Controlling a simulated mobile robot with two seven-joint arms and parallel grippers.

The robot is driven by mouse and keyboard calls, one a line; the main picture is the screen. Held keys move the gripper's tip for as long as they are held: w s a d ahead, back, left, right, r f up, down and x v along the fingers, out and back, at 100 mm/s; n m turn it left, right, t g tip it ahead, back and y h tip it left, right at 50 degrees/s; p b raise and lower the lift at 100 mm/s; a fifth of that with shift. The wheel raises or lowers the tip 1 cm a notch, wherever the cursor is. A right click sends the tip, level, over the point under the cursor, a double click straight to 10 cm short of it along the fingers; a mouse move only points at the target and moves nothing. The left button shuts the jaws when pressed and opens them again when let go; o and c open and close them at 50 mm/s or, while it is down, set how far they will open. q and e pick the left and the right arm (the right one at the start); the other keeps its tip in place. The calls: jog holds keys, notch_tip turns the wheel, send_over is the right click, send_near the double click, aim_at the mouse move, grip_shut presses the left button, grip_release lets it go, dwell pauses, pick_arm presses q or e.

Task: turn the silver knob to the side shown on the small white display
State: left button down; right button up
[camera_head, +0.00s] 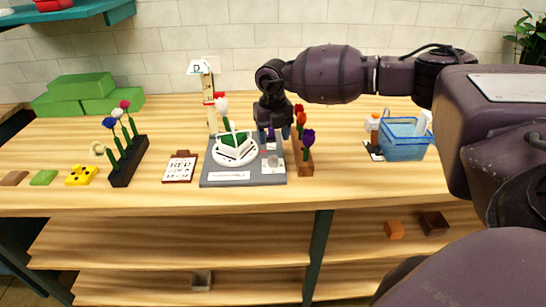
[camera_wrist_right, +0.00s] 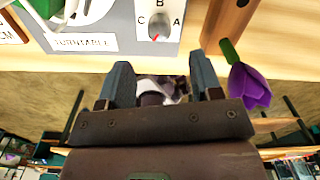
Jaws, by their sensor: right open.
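The silver knob (camera_wrist_right: 160,24) sits on a white plate of the grey turntable base (camera_head: 215,176). In the right wrist view the letters C, B and A show around it, and a small red mark shows at its lower edge. In the head view the knob (camera_head: 274,161) is small and its pointing is unclear. The small white display (camera_head: 200,67) stands on a wooden post and appears to read D. My right gripper (camera_head: 271,134) is open, above the base's right side near the knob. Its fingers (camera_wrist_right: 162,76) are apart from the knob. My left gripper is out of view.
A white basket-like holder (camera_head: 235,150) with a white tulip sits on the base. A wooden flower rack (camera_head: 304,168) stands close to its right, with a purple tulip (camera_wrist_right: 248,86). A black flower rack (camera_head: 128,166) and a sign (camera_head: 180,167) stand left. A blue basket (camera_head: 405,145) stands right.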

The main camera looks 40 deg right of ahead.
aim_at(273, 157)
notch_tip(273, 157, down, 8)
jog(key=shift+r, duration=0.1)
dwell(0.4)
jog(key=c, duration=0.9)
jog(key=shift+n, duration=3)
jog(key=o, duration=0.9)
